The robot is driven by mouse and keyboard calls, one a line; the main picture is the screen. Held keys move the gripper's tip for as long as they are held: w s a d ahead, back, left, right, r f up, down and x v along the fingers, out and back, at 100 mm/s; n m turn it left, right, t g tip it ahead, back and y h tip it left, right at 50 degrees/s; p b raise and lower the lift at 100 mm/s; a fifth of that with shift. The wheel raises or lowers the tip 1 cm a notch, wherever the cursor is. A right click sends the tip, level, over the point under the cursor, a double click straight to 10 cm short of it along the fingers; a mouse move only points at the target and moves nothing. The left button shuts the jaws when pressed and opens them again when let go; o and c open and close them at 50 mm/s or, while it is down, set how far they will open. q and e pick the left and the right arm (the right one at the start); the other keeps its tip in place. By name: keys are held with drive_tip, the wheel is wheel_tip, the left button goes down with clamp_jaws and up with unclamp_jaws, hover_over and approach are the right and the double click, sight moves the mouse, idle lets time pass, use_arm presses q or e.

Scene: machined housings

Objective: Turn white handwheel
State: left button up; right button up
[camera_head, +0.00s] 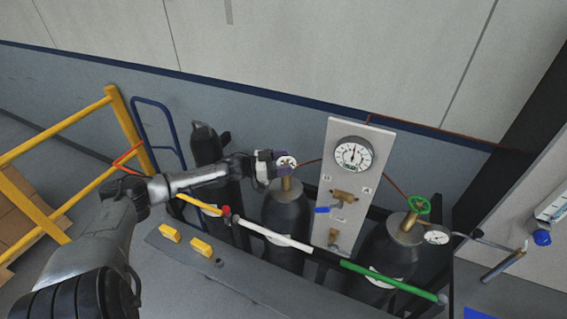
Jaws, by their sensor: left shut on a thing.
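The white handwheel (287,161) sits on top of the brass valve (291,186) of the middle dark gas cylinder (288,216). It is small in the head view and partly hidden by my gripper. My left gripper (275,164) reaches in from the left and is shut on the handwheel. The exact finger contact is too small to make out. My right gripper is not in view.
A green handwheel (419,205) tops the right cylinder (386,254), beside a small gauge (437,237). A panel (345,205) with a large gauge (354,155) stands between them. A yellow railing (127,130) is at left. A coloured bar (274,236) crosses in front.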

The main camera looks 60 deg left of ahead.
use_arm(q)
drive_tip(key=o, duration=0.9)
drive_tip(key=p+v, duration=0.2)
drive_tip(key=v, duration=1.1)
drive_tip(key=shift+s+a+f, duration=0.1)
drive_tip(key=shift+s, duration=0.3)
